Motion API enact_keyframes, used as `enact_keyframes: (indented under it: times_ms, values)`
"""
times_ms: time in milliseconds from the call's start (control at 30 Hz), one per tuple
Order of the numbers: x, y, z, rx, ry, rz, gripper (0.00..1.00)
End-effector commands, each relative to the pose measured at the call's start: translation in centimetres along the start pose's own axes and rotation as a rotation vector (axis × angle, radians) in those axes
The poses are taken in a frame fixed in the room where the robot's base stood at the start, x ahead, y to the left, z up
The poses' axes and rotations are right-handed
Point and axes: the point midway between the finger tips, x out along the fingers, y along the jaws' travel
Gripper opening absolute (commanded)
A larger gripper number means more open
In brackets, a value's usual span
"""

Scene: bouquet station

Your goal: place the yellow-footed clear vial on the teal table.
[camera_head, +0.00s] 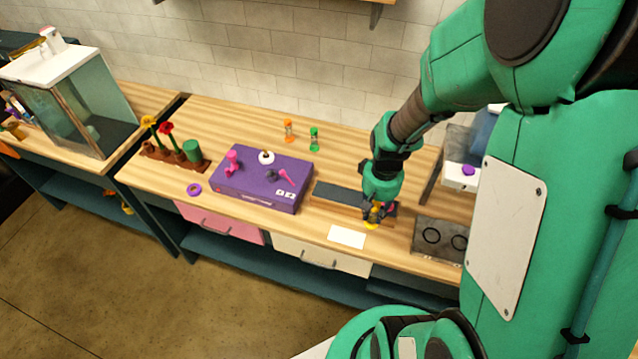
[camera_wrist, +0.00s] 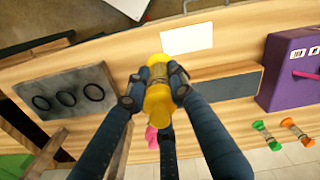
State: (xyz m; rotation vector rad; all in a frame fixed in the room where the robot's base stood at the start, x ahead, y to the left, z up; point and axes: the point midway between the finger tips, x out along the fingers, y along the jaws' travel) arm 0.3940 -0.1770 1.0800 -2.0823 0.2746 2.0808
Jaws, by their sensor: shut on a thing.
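My gripper (camera_wrist: 158,95) is shut on the yellow-footed clear vial (camera_wrist: 158,103), its yellow end facing the wrist camera. In the head view the yellow foot (camera_head: 372,224) shows just below my gripper (camera_head: 377,207), over the bench's front part, near the white card. The bench has a wooden top (camera_head: 240,128) and a dark teal frame (camera_head: 225,252). A pink thing (camera_wrist: 151,137) shows partly behind the fingers in the wrist view.
A purple box (camera_head: 262,180) with small items stands left of my gripper. Orange (camera_head: 289,131) and green (camera_head: 314,139) vials stand at the back. A dark strip (camera_head: 338,194) lies beside my gripper, a white card (camera_head: 347,236) in front, a grey ringed board (camera_head: 440,240) right.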

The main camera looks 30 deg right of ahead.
Motion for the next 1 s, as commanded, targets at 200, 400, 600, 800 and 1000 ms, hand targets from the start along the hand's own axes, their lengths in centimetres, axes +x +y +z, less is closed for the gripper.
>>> enact_keyframes:
  times_ms: [200, 400, 600, 800, 1000]
  values:
    - [0.1, -0.1, -5.9, -0.002, 0.001, 0.0, 0.0]
    - [0.1, -0.6, -12.0, -0.001, 0.001, 0.0, 0.0]
    - [0.3, -1.3, -17.8, 0.0, 0.001, 0.0, 0.0]
    - [0.5, -2.4, -23.4, 0.001, 0.002, 0.0, 0.0]
    - [1.0, -3.7, -28.3, 0.002, 0.001, 0.0, 0.0]
